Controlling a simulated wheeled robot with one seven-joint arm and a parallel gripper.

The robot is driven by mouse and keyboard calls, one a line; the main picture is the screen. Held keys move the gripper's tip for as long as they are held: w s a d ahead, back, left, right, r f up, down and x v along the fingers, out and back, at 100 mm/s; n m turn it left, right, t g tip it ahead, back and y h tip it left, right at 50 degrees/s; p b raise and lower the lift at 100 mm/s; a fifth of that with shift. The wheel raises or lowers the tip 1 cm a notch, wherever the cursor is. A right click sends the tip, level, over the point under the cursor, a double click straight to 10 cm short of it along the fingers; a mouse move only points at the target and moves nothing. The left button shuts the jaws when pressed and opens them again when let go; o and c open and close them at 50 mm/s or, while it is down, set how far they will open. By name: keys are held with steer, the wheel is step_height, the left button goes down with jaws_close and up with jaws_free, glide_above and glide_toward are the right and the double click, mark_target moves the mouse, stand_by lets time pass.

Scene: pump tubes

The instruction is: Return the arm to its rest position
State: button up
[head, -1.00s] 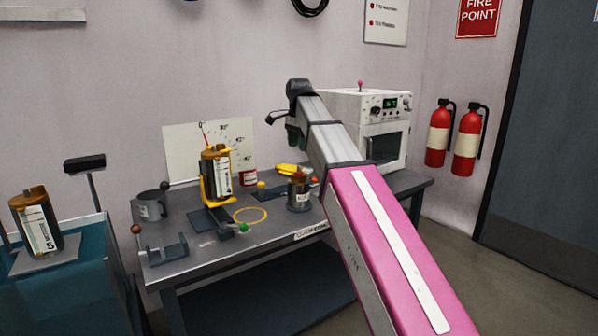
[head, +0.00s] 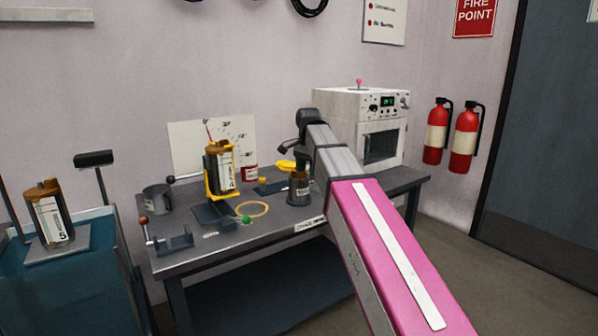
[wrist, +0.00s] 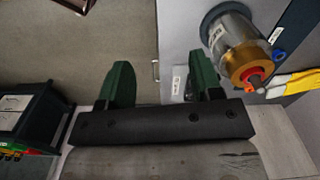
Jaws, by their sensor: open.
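My pink and grey arm (head: 385,250) reaches from the lower right over the workbench. Its dark wrist end (head: 311,117) is above the right part of the bench. In the wrist view my gripper (wrist: 162,82) shows two green fingers spread apart with nothing between them. Floor and the bench edge lie below the gap. In the head view the fingertips are hard to make out against the small jar (head: 299,188).
A teal cart (head: 70,285) with another canister (head: 50,215) stands left. Fire extinguishers (head: 466,138) hang right.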

steer(key=s+d+f+n, duration=0.3)
steer(key=s+d+f, duration=0.2)
steer(key=f, duration=0.8)
steer(key=s+d+f+n, duration=0.3)
steer(key=s+d+f, duration=0.2)
steer(key=f, duration=0.8)
steer(key=s+d+f+n, duration=0.3)
steer(key=s+d+f, duration=0.3)
steer(key=f, duration=0.7)
steer(key=s, duration=0.2)
steer(key=shift+s, duration=0.35)
